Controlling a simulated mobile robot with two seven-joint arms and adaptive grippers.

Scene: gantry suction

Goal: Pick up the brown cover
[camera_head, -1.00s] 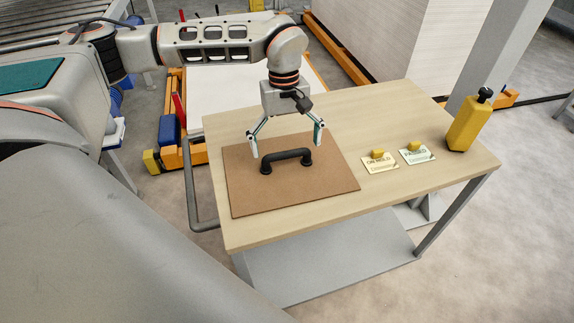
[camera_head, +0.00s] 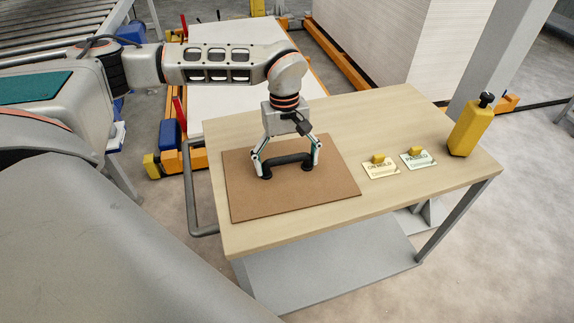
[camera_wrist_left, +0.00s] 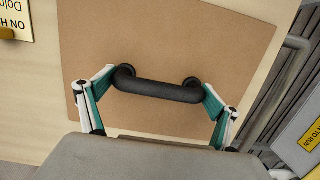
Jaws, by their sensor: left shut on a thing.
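The brown cover (camera_head: 290,194) is a flat square board lying on the light wooden table. A black bar handle (camera_head: 288,160) stands on its upper face. My left gripper (camera_head: 288,170) is low over the cover, with one finger at each end of the handle, shut on it lengthwise. In the left wrist view, the cover (camera_wrist_left: 160,45) fills the middle and the handle (camera_wrist_left: 158,88) lies between the two fingers (camera_wrist_left: 158,95). The cover looks flat on the table. My right gripper is not in view.
On the table (camera_head: 360,115), right of the cover, are an ON HOLD card (camera_head: 381,170) and a PASSED card (camera_head: 418,160), each with a yellow block. A yellow bottle (camera_head: 468,128) stands at the right end. A pallet truck with white sheets (camera_head: 225,95) is behind.

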